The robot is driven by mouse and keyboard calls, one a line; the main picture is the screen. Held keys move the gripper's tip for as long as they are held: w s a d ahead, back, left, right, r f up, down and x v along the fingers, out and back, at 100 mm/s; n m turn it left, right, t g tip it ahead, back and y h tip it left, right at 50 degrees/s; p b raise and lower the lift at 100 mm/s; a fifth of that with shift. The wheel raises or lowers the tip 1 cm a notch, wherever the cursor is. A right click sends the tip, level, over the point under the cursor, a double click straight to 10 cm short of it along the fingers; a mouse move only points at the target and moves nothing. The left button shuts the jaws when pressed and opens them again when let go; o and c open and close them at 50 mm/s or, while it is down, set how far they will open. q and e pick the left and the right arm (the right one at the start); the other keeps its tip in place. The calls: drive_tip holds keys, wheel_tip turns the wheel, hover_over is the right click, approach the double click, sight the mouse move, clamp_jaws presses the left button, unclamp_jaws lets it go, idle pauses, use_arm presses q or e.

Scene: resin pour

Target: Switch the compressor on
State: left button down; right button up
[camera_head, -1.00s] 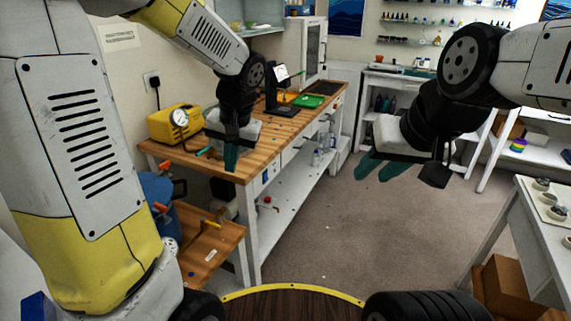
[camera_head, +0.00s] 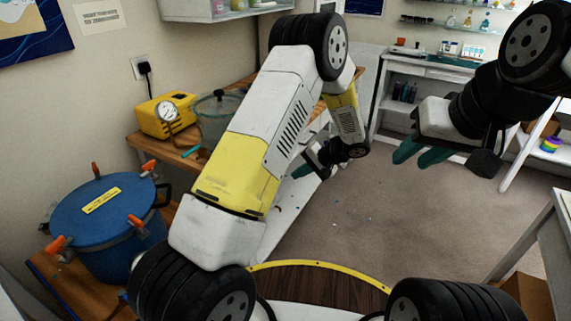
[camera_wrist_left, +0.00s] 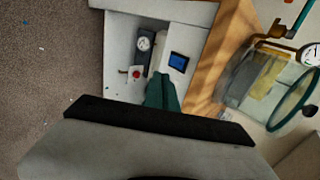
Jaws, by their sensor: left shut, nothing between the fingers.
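A dark unit with a round dial and a red knob (camera_wrist_left: 137,73) shows below the bench edge in the left wrist view; it looks like the compressor, but I cannot confirm it. A blue display (camera_wrist_left: 178,62) sits on the white panel beside it. My left gripper (camera_wrist_left: 162,92) is shut and empty, its teal fingertips pointing toward this area, with no clear contact. In the head view my left gripper (camera_head: 302,171) is partly hidden by my forearm, which also hides the unit. My right gripper (camera_head: 411,160) is open and empty over the floor.
A yellow box with a gauge (camera_head: 153,119) and a glass chamber (camera_head: 216,112) stand on the wooden bench; the chamber is close in the left wrist view (camera_wrist_left: 250,75). A blue pot with orange clamps (camera_head: 105,225) stands at the left.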

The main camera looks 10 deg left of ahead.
idle(0.3)
use_arm(q)
drive_tip(key=a+r+x, duration=0.1)
drive_tip(key=a+x, duration=0.1)
drive_tip(key=x, duration=1.1)
drive_tip(key=shift+w+r, duration=0.35)
drive_tip(key=shift+r, duration=0.05)
drive_tip(key=shift+a+f, duration=0.1)
